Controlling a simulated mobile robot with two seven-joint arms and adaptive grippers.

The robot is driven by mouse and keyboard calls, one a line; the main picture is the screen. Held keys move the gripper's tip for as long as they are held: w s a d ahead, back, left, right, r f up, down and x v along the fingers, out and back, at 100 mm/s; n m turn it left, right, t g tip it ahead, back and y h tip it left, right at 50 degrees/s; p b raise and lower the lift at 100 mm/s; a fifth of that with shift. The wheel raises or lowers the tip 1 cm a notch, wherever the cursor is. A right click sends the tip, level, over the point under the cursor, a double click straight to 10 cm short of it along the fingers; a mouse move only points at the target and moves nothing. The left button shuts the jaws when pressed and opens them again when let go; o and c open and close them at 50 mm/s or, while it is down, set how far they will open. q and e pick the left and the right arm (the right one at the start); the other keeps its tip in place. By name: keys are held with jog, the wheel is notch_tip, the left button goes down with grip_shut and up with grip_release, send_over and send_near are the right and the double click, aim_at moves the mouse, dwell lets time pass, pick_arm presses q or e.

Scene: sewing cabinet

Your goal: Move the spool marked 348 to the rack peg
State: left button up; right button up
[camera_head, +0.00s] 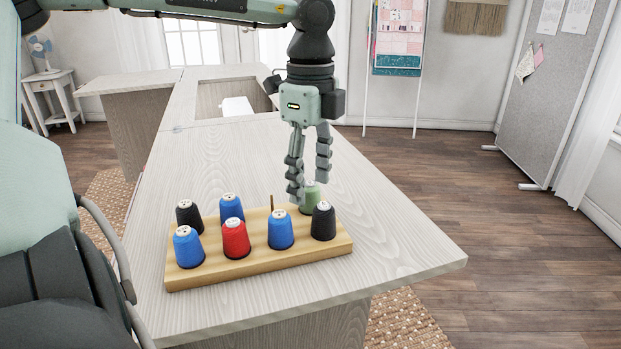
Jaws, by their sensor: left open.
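A wooden rack (215,276) stands on the table and holds spools in two rows. A bare rack peg (272,202) stands in the back row. A green spool (308,203) sits at the back right end. My left gripper (309,188) points down with its open fingers at the green spool's top; whether they touch it I cannot tell. The other spools are a black one (188,216), a blue one (231,208), another blue one (188,248), a red one (236,240), a third blue one (281,231) and another black one (323,222). Their top marks are too small to read, so I cannot tell which is 348.
The pale wood table (400,250) is clear to the right of the rack and behind it. A white object (237,106) sits in the cabinet's recess at the back. A grey board (555,95) stands at the right, away from the table.

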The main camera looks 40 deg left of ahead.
pick_arm(q)
notch_tip(320, 180, up, 12)
dwell(0.4)
jog(key=shift+f, duration=0.15)
dwell(0.3)
